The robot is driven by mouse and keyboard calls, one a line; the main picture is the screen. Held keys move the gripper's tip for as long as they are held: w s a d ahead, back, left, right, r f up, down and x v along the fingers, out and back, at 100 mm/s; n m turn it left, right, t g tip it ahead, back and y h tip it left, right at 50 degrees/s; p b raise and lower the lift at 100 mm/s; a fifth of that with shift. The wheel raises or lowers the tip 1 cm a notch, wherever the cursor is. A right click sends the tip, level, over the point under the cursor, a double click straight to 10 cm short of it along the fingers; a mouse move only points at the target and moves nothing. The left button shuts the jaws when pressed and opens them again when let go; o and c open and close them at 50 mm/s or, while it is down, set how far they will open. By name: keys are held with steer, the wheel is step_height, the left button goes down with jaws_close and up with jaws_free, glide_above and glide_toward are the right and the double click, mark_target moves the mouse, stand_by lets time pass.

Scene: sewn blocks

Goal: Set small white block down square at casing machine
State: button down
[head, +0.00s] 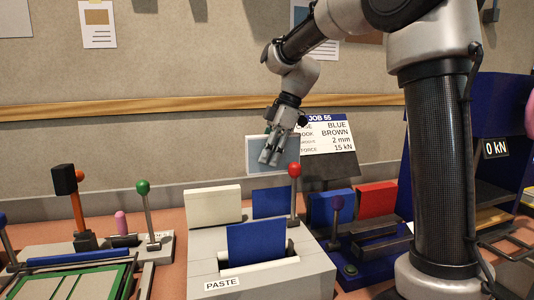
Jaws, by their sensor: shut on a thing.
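My gripper (269,157) hangs in the air above the middle machine, fingers pointing down and close together. No other small white block stands out. No label reading casing is legible, so I cannot tell which machine is the casing machine. A dark blue machine (372,248) with a purple-knobbed lever and blue and red panels stands right of the middle one, partly hidden by my arm.
The grey PASTE machine (205,262) holds white and blue panels and a red-knobbed lever (294,170). A station with a green-knobbed lever (143,187) and a green-and-cream board (75,284) are at left. A JOB 55 sign (328,135) stands behind. A press reading 0 kN (495,148) is at right.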

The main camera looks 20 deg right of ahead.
steer(key=shift+f, duration=0.1)
stand_by(0.3)
steer(key=shift+f, duration=6.6)
steer(key=shift+s+f, duration=0.1)
steer(key=shift+f, duration=0.25)
steer(key=c, duration=1.4)
jaws_free()
steer(key=shift+o, duration=1.2)
